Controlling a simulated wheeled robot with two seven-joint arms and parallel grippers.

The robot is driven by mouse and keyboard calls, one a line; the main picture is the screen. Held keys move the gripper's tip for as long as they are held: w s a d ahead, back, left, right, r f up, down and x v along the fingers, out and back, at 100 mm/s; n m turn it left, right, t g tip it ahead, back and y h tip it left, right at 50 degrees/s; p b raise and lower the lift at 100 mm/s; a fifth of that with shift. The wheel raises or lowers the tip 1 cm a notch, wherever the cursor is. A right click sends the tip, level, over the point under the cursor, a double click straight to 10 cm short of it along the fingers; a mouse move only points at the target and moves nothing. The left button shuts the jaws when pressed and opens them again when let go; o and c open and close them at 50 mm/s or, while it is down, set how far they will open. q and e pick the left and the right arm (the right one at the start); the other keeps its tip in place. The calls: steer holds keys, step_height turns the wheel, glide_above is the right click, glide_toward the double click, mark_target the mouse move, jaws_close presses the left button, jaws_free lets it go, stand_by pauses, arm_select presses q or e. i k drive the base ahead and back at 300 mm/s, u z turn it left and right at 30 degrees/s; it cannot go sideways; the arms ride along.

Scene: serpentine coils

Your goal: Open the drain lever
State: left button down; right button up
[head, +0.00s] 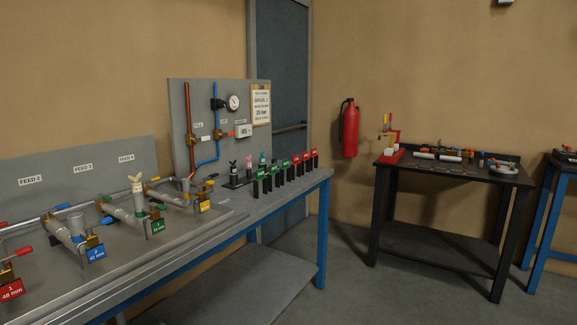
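A grey upright panel (178,115) stands at the back of the long workbench. It carries a red pipe (188,100) and a blue pipe (216,152), each with a brass valve, the left valve (192,138) and the right valve (218,135). Small white labels sit above them, too small to read surely. A short orange-red handle (228,134) points right beside the right valve. I cannot tell which lever is the drain lever or how it is set. Neither of my grippers is in view.
The long workbench (285,196) holds pipe feeds with coloured levers and number plates, and a row of green and red tagged holders (285,172). A gauge (234,102) is on the panel. A fire extinguisher (349,128) hangs on the wall. A black table (455,172) stands right; floor between is clear.

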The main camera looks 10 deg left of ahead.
mark_target(215, 175)
steer(key=z, duration=0.3)
steer(key=i, duration=0.85)
steer(key=u, duration=0.05)
